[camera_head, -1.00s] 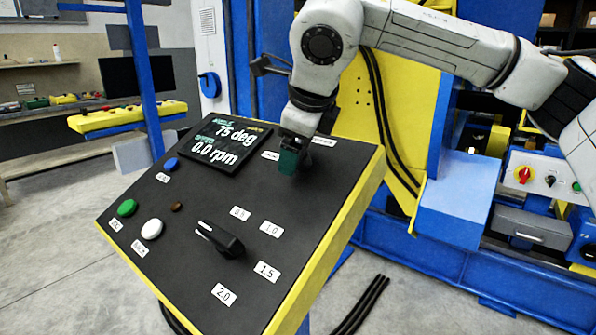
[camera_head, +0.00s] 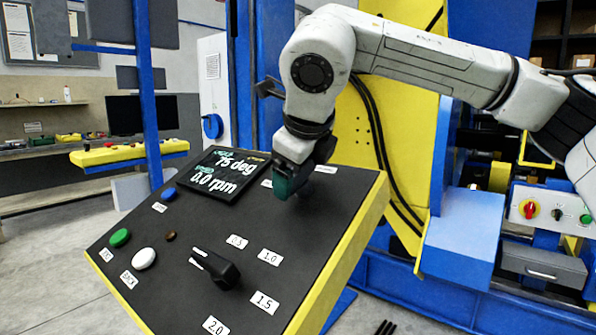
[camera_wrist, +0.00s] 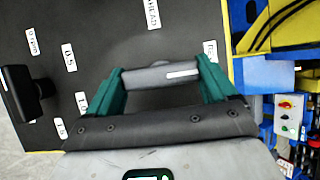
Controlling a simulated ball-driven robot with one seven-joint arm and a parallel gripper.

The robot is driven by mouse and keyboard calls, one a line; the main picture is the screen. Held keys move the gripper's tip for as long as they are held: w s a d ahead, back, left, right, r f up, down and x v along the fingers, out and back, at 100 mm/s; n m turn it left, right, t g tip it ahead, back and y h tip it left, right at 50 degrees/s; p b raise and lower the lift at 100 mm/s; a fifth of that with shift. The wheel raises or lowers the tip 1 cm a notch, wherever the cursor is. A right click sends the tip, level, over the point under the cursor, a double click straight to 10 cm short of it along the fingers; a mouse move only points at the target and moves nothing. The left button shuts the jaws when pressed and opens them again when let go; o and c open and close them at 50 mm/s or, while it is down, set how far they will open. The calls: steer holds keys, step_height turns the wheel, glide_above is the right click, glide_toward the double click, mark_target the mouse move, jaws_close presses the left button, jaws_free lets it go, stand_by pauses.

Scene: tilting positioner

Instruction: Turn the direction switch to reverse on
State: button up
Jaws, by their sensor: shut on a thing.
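The direction switch (camera_wrist: 155,76) is a grey bar knob with a white line on its right half in the wrist view. The line points right, below a partly hidden label starting with R (camera_wrist: 210,50). An AHEAD label (camera_wrist: 153,14) is above the knob. My gripper (camera_wrist: 162,72) has green fingers at both ends of the knob and is shut on it. In the head view my gripper (camera_head: 285,186) is at the top right of the tilted black control panel (camera_head: 310,235) and hides the switch.
The panel also carries a black speed knob (camera_head: 222,270), a display (camera_head: 218,174) reading 75 deg and 0.0 rpm, and blue (camera_head: 168,194), green (camera_head: 120,238) and white (camera_head: 144,258) buttons. A blue and yellow machine (camera_head: 385,150) stands behind. Floor at the left is open.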

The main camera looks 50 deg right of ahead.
steer(key=o, duration=0.8)
steer(key=shift+o, duration=0.2)
steer(key=p+v, duration=0.1)
steer(key=v, duration=1)
steer(key=shift+f, duration=0.1)
